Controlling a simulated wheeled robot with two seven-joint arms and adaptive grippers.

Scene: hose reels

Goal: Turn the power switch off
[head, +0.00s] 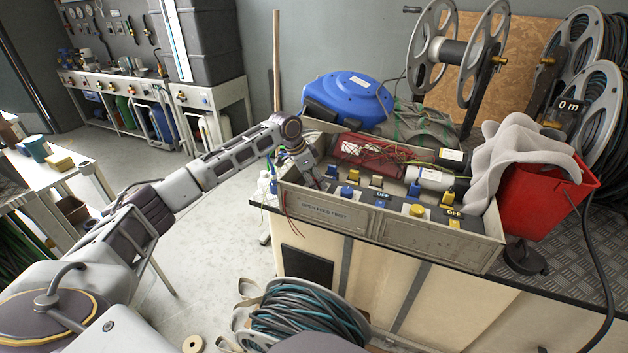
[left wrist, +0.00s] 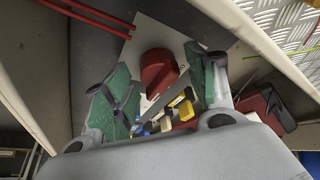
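A grey open-topped box (head: 440,237) stands on the bench, with a row of switches and valves inside its front edge. They include a blue knob (head: 347,192), a yellow knob (head: 416,210) and several smaller blue and yellow parts, with OFF labels beside some. My left gripper (head: 314,178) is down at the left end of this row, hiding what is under it. In the left wrist view its two green-padded fingers (left wrist: 170,95) are apart. A red rounded part (left wrist: 159,72) on a white plate shows between and beyond them; I cannot tell if it is the power switch. My right gripper is out of view.
A red bin (head: 545,195) with a grey cloth (head: 515,150) stands right of the box. A blue hose reel (head: 352,97) and metal reels (head: 455,55) are behind. A coiled hose (head: 305,315) is below the bench front.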

